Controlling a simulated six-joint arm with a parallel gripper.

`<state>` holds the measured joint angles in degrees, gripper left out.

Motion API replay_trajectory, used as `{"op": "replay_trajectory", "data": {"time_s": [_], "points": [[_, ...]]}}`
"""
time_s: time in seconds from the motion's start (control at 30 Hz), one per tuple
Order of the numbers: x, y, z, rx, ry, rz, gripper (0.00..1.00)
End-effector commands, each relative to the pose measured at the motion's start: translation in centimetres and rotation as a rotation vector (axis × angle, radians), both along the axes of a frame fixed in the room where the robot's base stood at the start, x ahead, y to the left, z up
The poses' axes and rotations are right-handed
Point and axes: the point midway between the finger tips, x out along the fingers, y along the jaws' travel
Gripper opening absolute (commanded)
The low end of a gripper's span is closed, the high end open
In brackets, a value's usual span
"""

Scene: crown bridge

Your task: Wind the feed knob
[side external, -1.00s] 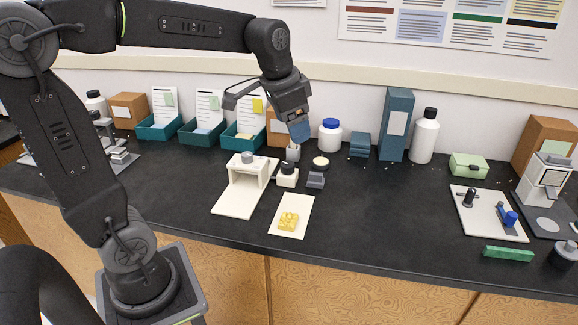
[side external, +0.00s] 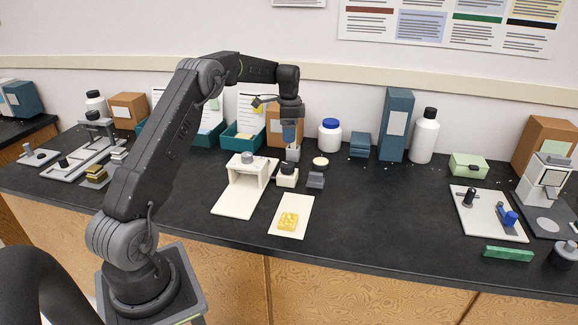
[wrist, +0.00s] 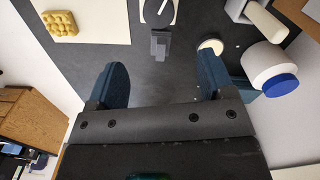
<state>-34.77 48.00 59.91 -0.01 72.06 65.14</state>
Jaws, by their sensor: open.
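A small cream box with a dark round knob (side external: 287,168) on top stands mid-counter. In the wrist view the dark knob (wrist: 158,12) carries a pale pointer and is partly cut off by the top edge. A cream arch-shaped stand with a grey knob (side external: 246,157) is just left of it. I cannot tell which knob is the feed knob. My gripper (side external: 290,142) points down above and behind the cream box, apart from it. In the wrist view my gripper (wrist: 160,75) has its blue fingers spread, with nothing between them.
A grey wedge block (side external: 315,180), a small pale dish (side external: 320,162) and a blue-capped jar (side external: 330,135) stand close by. A yellow block (side external: 288,222) lies on a cream card in front.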

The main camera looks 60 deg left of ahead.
Motion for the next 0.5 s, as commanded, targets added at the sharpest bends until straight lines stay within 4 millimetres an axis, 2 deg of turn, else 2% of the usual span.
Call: {"op": "replay_trajectory", "data": {"time_s": [0.5], "points": [[0.0, -0.1, -9.9, -0.003, 0.002, 0.001, 0.75]]}}
